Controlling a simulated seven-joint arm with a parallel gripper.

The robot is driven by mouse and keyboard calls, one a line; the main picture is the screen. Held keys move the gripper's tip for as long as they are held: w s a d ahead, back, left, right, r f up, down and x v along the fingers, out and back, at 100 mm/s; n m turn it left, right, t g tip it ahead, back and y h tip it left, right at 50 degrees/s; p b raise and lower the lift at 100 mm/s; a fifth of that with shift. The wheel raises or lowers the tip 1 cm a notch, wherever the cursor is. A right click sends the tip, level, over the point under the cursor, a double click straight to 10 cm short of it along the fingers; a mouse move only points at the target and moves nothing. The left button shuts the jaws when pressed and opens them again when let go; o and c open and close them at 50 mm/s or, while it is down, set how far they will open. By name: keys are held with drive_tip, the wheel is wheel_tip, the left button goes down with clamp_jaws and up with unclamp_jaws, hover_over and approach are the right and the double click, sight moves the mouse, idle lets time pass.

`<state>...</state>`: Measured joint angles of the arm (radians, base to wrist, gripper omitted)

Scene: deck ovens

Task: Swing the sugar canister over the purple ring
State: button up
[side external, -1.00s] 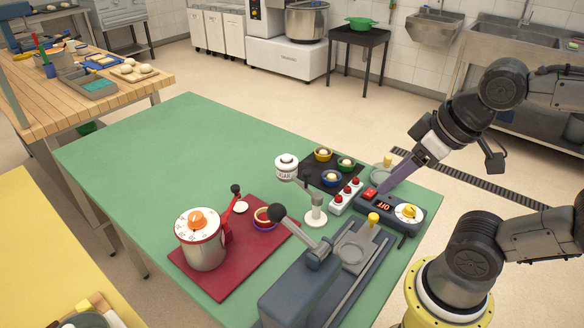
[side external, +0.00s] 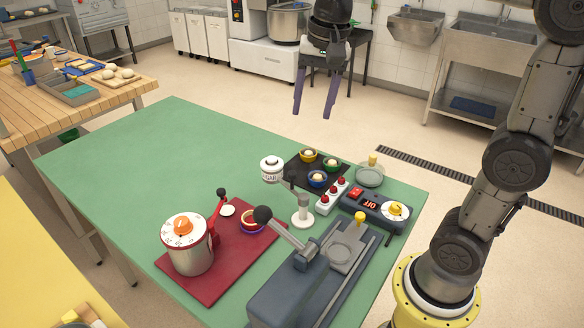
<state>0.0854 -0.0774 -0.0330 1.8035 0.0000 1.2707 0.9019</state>
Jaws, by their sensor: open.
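The white sugar canister (side external: 271,170), lettered SUGAR, is held up on an arm from a white post stand (side external: 302,212). It is above the green table, left of the black tray.
A steel pot with an orange dial (side external: 188,255) and a black-knobbed red lever (side external: 218,206) share the red board (side external: 238,265). A grey press (side external: 290,290) with a black-knobbed lever stands in front. A dial box (side external: 375,210) and three bowls on a black tray (side external: 296,173) are right.

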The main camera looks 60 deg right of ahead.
drive_tip(key=m+g, duration=0.1)
drive_tip(key=g, duration=0.1)
hover_over(292, 173)
wheel_tip(292, 173, down, 5)
wheel_tip(292, 173, down, 15)
drive_tip(key=shift+f, duration=0.1)
clamp_jaws()
idle(0.3)
idle(1.1)
